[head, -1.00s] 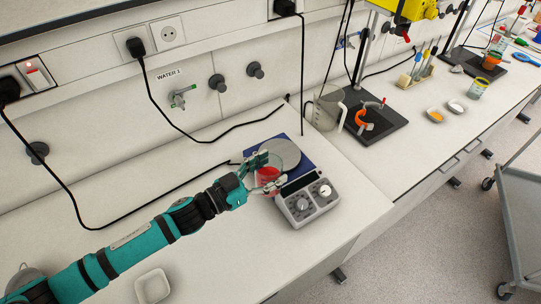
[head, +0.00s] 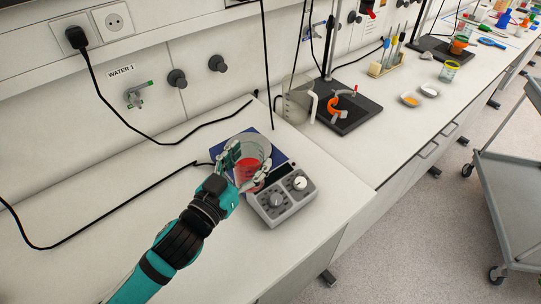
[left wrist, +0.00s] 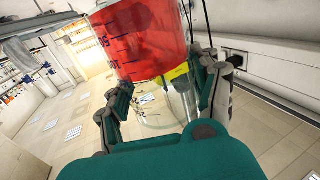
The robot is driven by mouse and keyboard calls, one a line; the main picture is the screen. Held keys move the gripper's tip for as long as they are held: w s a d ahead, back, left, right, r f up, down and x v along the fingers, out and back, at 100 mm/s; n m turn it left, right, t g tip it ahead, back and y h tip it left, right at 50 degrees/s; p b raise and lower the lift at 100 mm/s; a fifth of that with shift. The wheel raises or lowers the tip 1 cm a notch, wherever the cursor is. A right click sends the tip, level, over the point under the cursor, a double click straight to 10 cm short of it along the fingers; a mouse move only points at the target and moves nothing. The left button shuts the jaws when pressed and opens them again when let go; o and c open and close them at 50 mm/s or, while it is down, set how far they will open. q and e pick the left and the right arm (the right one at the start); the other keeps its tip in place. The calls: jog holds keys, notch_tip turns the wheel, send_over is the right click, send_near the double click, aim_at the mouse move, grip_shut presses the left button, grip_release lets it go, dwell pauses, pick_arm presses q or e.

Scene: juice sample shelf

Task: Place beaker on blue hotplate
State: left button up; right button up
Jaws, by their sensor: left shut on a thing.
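My left gripper (head: 245,168) is shut on a clear beaker (head: 248,173) with red liquid in it. The beaker is at the blue hotplate (head: 283,193), in front of or over its round plate. I cannot tell whether its base touches the plate. The hotplate has a blue top and a grey control box with two knobs. In the left wrist view the beaker (left wrist: 145,45) fills the top middle, between the fingers of the left gripper (left wrist: 165,85). My right gripper is not in view.
A large clear jug (head: 296,106) and a black stand base (head: 352,117) with an orange clamp stand right of the hotplate. Black cables run along the wall and bench behind it. A grey trolley (head: 510,195) stands at the right.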

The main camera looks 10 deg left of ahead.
pick_arm(q)
jog(key=shift+w+a, duration=0.3)
jog(key=w+a+f+b, duration=0.1)
jog(key=w+b, duration=0.1)
jog(key=w, duration=0.3)
jog(key=w+a+f+b, duration=0.1)
jog(key=w+f+b, duration=0.1)
jog(key=w, duration=0.3)
jog(key=w+f+b, duration=0.2)
jog(key=w+b, duration=0.1)
jog(key=w, duration=0.2)
jog(key=shift+a, duration=0.4)
jog(key=shift+w, duration=0.15)
jog(key=shift+f, duration=0.15)
jog(key=o, duration=1.4)
